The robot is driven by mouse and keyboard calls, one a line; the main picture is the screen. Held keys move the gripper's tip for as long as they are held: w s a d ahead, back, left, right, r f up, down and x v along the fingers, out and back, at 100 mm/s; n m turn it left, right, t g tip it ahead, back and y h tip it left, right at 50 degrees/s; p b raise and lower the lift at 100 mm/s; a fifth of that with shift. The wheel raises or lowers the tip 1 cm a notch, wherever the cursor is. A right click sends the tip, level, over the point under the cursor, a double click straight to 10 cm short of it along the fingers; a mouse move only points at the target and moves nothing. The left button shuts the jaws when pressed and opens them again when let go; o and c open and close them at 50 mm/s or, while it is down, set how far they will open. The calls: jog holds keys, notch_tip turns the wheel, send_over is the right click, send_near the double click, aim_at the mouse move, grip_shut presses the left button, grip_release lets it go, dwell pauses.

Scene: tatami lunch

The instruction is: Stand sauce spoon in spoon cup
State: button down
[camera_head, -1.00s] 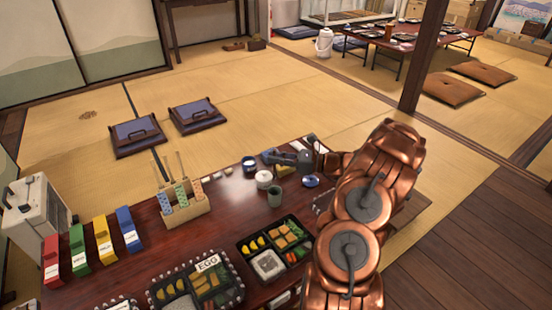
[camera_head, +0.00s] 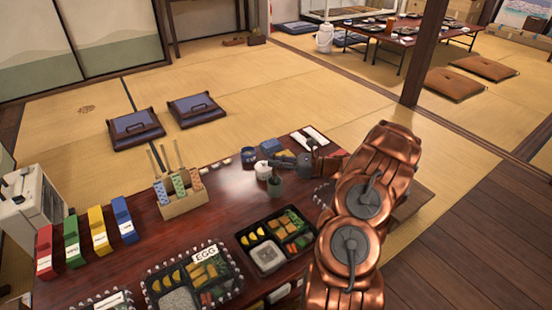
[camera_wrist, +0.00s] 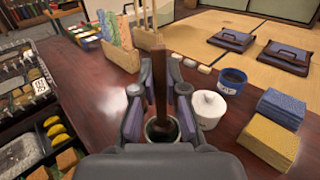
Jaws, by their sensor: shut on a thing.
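The sauce spoon (camera_wrist: 159,85) is a dark brown wooden spoon, held roughly upright between the purple-padded fingers of my gripper (camera_wrist: 160,95). Its rounded end lies within the outline of the spoon cup (camera_wrist: 150,138) in the wrist view. I cannot tell how deep it sits or whether it touches the cup. The spoon cup also shows in the head view as a small dark grey-green cup (camera_head: 275,188) on the table. My gripper (camera_head: 281,163) is just above and behind it there, and the spoon is hard to make out in that view.
Blue and yellow folded stacks (camera_wrist: 270,140) lie at right. A wooden holder (camera_head: 182,205) and bento boxes (camera_head: 268,258) stand elsewhere on the table.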

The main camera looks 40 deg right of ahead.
jog(key=shift+f, duration=1.7)
jog(key=c, duration=1.1)
grip_release()
jog(key=shift+c, duration=0.2)
jog(key=shift+d, duration=0.1)
jog(key=v, duration=1.2)
